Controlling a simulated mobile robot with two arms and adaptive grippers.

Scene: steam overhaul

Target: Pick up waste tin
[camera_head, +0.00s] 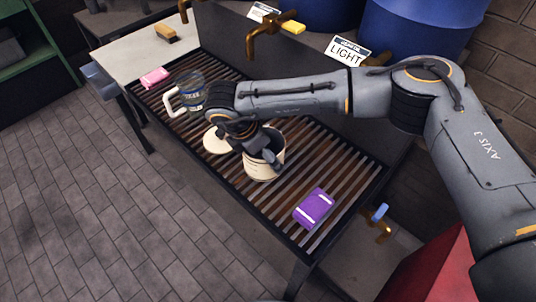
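A cream tin (262,171), open at the top and dark inside, stands on the slatted rack. A round cream disc, perhaps its lid (216,142), lies on the slats to its left. I cannot tell whether this is the waste tin, as no label is readable. My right gripper (261,161) comes in from the right and is at the tin's upper rim, with one finger over its mouth. The gripper partly hides the tin. Whether the fingers are closed on the rim cannot be made out. My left gripper is not in view.
The slatted rack (283,222) also holds a clear jug (190,95) with a white handle, a pink sponge (154,77) and a purple packet (314,208). Brass taps (264,42) and blue drums (415,30) stand behind. The tiled floor at left is clear.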

